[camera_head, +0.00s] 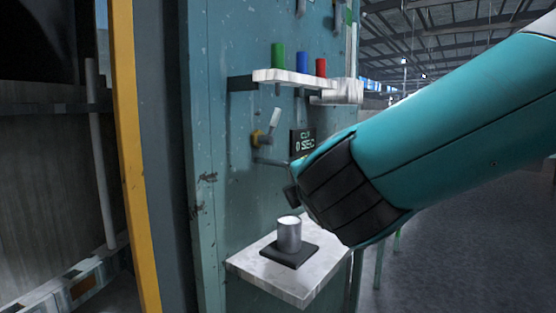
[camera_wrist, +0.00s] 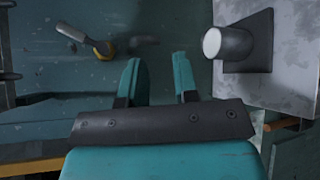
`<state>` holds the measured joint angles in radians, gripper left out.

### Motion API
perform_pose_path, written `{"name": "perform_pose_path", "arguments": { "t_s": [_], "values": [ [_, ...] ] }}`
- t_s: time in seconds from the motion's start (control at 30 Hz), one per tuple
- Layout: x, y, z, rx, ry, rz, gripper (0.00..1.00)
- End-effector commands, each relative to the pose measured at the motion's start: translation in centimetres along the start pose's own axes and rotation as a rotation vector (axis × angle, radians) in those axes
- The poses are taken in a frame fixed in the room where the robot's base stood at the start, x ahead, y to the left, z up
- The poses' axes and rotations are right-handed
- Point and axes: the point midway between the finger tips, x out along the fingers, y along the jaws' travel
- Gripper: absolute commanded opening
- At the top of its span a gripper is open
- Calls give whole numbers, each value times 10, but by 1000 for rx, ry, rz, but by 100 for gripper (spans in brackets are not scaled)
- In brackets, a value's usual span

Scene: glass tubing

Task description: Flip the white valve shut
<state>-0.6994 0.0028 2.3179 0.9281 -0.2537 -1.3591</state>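The valve's white handle (camera_head: 275,118) points up and slightly right from its yellow base (camera_head: 257,139) on the teal panel. In the wrist view the handle (camera_wrist: 71,32) lies at upper left, with the yellow base (camera_wrist: 106,48) at its right end. My gripper (camera_wrist: 160,72) is open and empty, its two teal fingers apart. It is clear of the valve, which lies to the left of the fingers in the wrist view. In the head view my arm hides most of the gripper. A grey cup (camera_head: 289,236) with a white top stands below the valve.
The cup stands on a black plate (camera_head: 303,255) on a pale shelf (camera_head: 250,264). A thin spout (camera_head: 270,162) sticks out below the valve. A dark display (camera_head: 303,142) reads "0 SEC". A white rack (camera_head: 290,77) above holds green, blue and red cylinders.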

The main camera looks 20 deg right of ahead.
Motion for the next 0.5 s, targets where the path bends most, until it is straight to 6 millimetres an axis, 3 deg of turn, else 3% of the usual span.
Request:
{"name": "perform_pose_path", "arguments": {
  "t_s": [0.03,0.2,0.33,0.5],
  "values": [
    [3,-3,-11,-153,-57,111,28],
    [-16,36,-17,-562,-268,363,28],
    [-28,52,-20,-705,-358,439,28],
    [-24,67,-15,-741,-383,452,28]
  ]
}}
